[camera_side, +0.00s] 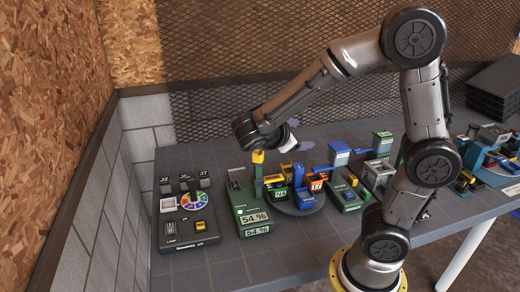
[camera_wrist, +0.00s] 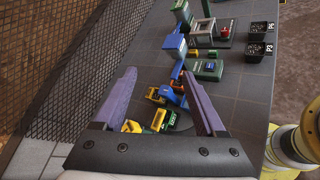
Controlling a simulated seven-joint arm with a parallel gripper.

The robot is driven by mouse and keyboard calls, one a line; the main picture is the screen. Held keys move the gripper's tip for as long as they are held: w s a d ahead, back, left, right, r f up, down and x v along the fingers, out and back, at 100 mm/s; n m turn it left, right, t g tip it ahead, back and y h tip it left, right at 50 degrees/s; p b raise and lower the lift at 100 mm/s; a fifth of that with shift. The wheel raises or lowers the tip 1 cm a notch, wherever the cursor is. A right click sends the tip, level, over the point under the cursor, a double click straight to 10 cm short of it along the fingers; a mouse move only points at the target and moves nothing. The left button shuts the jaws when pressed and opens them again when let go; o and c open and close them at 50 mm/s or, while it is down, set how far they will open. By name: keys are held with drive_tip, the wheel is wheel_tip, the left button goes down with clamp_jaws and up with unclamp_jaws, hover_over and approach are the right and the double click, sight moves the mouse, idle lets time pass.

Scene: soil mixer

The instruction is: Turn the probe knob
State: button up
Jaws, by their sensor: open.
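Yellow and green parts (camera_wrist: 140,125) show low between the fingers, partly hidden by the gripper body.
A round turntable (camera_side: 300,207) with coloured bins stands right of the green unit. A dark panel (camera_side: 190,225) with a colour wheel (camera_side: 194,202) is at left. Another green unit (camera_side: 345,197) stands further right. A mesh fence (camera_side: 210,112) closes the back.

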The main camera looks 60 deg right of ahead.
drive_tip(key=w+a+f+n+t+h, duration=0.35)
drive_tip(key=w+f+n, duration=0.3)
drive_tip(key=w, duration=0.35)
drive_tip(key=n+t, duration=0.3)
drive_tip(key=n, duration=0.2)
approach(257, 155)
drive_tip(key=f, duration=0.1)
drive_tip(key=r+x, duration=0.1)
drive_tip(key=x, duration=1.3)
drive_tip(key=shift+h, duration=0.45)
clamp_jaws()
